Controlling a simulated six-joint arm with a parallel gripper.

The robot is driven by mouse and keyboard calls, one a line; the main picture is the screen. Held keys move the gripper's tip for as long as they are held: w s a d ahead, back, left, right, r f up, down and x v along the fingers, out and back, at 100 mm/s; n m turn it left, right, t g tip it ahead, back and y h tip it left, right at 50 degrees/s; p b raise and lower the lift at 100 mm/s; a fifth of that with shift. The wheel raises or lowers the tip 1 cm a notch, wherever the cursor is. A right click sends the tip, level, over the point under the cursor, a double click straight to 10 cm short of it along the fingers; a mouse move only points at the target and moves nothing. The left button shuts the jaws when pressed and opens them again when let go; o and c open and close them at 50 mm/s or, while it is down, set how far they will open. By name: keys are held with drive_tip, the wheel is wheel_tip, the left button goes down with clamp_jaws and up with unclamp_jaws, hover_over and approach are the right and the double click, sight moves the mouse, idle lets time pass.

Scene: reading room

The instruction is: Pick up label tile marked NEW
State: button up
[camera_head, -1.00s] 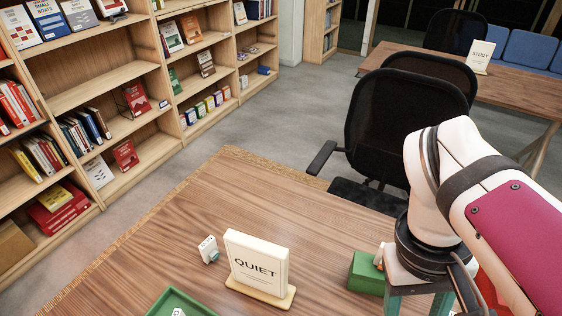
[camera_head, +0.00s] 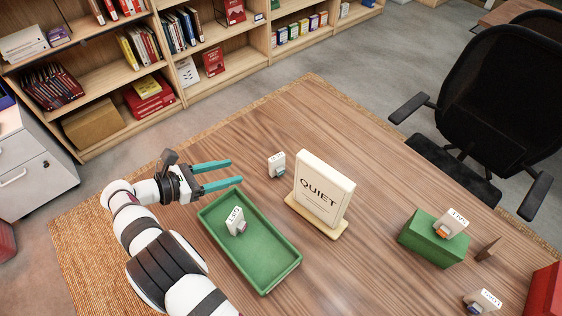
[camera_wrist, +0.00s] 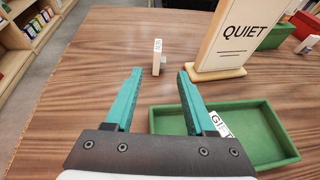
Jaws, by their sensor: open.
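My gripper (camera_head: 236,173) is open and empty, above the table left of a small white tile (camera_head: 276,164). In the wrist view this tile (camera_wrist: 158,46) stands upright beyond the gap between my open fingertips (camera_wrist: 159,72), apart from them. Its lettering is too small to read, so I cannot tell whether it says NEW. Another white tile (camera_head: 235,219) leans in the green tray (camera_head: 287,275); its lettering in the wrist view starts with GI (camera_wrist: 217,121). A third tile (camera_head: 456,220) is on a green block, and a fourth (camera_head: 484,301) is near the bottom right edge; their words are unclear.
A QUIET sign (camera_head: 322,190) stands just right of the standing tile. The green block (camera_head: 430,242), a small wooden wedge (camera_head: 488,248) and a red object (camera_head: 545,295) are to the right. A black chair (camera_head: 500,100) and bookshelves (camera_head: 110,60) stand beyond the table.

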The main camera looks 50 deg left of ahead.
sight(270, 161)
drive_tip(key=x, duration=1)
drive_tip(key=shift+f, duration=0.15)
drive_tip(key=x, duration=0.5)
drive_tip(key=shift+w+a+f, duration=0.1)
drive_tip(key=shift+w+a, duration=0.05)
drive_tip(key=shift+w, duration=0.2)
clamp_jaws()
